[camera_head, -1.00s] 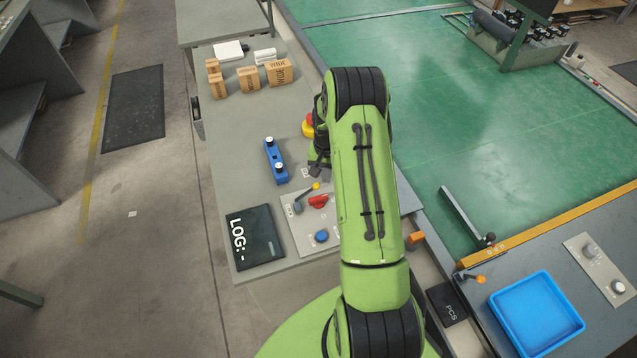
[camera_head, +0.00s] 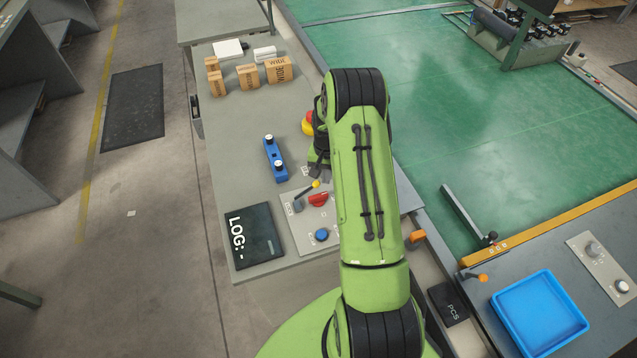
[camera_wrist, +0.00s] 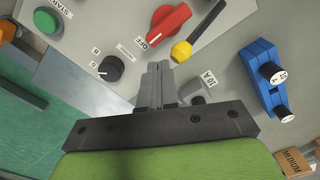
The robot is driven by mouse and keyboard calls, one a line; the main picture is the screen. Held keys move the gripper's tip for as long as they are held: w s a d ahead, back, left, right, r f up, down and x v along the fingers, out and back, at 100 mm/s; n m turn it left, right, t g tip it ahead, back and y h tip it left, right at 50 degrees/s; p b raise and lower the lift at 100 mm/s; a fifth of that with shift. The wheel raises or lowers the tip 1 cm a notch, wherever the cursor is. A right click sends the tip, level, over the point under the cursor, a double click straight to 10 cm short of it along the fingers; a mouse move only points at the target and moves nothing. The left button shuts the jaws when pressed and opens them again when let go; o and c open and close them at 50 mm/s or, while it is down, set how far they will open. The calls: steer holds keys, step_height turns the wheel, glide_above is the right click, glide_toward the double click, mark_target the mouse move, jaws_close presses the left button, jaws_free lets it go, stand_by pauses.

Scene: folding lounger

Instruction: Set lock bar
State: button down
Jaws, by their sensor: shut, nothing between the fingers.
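Nothing in view is labelled as the lock bar, so I cannot tell which part it is. A control panel (camera_head: 300,222) carries a lever with a yellow knob (camera_head: 315,184), a red OFF switch (camera_head: 318,199) and a blue button (camera_head: 321,235). My gripper (camera_head: 319,174) is just above the panel's far edge, partly hidden by my arm. In the wrist view my gripper (camera_wrist: 158,72) is shut and empty, its tips between the black dial (camera_wrist: 111,68) and the yellow knob (camera_wrist: 181,51). The red switch (camera_wrist: 166,22) lies just beyond the tips. I see no clear contact.
A blue two-pin fixture (camera_head: 275,160) and a LOG screen (camera_head: 255,238) stand near the panel. Cartons (camera_head: 279,70) are at the back.

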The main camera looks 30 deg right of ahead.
mark_target(315, 182)
steer(key=shift+f+b, duration=1.05)
steer(key=shift+f, duration=0.35)
steer(key=shift+w+a, duration=0.1)
steer(key=shift+a, duration=0.25)
steer(key=shift+w+a+r+p, duration=0.25)
steer(key=shift+a+r+p, duration=0.2)
steer(key=shift+a+r, duration=0.6)
steer(key=shift+d, duration=0.1)
steer(key=shift+w+a+r, duration=0.1)
steer(key=shift+a+r, duration=0.15)
steer(key=shift+w+a+r+p, duration=0.15)
steer(key=shift+a+r, duration=0.1)
steer(key=shift+a, duration=0.2)
steer(key=shift+w+a+r+p, duration=0.1)
steer(key=shift+a+r+p, duration=0.1)
steer(key=shift+a, duration=0.35)
